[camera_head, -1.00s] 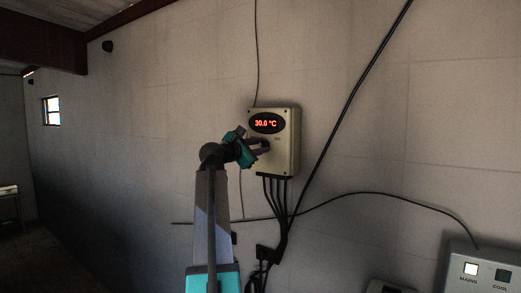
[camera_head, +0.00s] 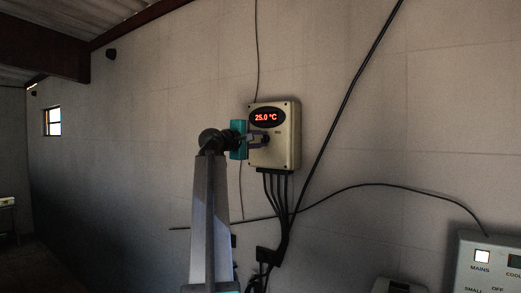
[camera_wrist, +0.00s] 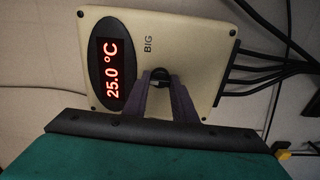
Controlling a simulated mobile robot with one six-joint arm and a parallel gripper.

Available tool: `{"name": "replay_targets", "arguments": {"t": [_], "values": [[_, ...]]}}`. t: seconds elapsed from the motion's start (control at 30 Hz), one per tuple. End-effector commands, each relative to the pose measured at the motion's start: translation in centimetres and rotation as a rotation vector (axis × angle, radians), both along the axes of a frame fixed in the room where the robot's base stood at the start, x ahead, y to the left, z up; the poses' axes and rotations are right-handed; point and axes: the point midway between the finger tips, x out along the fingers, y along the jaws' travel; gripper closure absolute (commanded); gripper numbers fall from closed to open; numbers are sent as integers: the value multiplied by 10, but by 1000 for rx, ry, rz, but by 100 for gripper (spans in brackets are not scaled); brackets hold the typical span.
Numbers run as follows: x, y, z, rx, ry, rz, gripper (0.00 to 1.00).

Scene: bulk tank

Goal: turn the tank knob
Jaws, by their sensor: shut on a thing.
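The beige control box (camera_head: 288,152) hangs on the wall, with a red display (camera_head: 266,117) reading 25.0 °C. It also fills the top of the wrist view (camera_wrist: 201,40), turned sideways, with the word BIG beside the display (camera_wrist: 112,70). The dark tank knob (camera_wrist: 161,74) sits on the box's face below the display. My gripper (camera_head: 262,140) reaches it from the left. In the wrist view my gripper's two fingers (camera_wrist: 161,84) are shut on the knob, one on each side, and hide part of it.
Several black cables (camera_head: 278,190) run down from the box. A long cable (camera_head: 345,107) slants across the wall to the right. A second panel (camera_head: 488,265) with MAINS and COOL lamps is at the lower right.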

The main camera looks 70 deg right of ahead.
Motion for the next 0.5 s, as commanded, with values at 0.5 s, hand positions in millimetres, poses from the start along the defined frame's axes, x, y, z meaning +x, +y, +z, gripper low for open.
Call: {"name": "replay_targets", "arguments": {"t": [0.5], "values": [[0, -1, -5, -120, -466, -2, 98]]}}
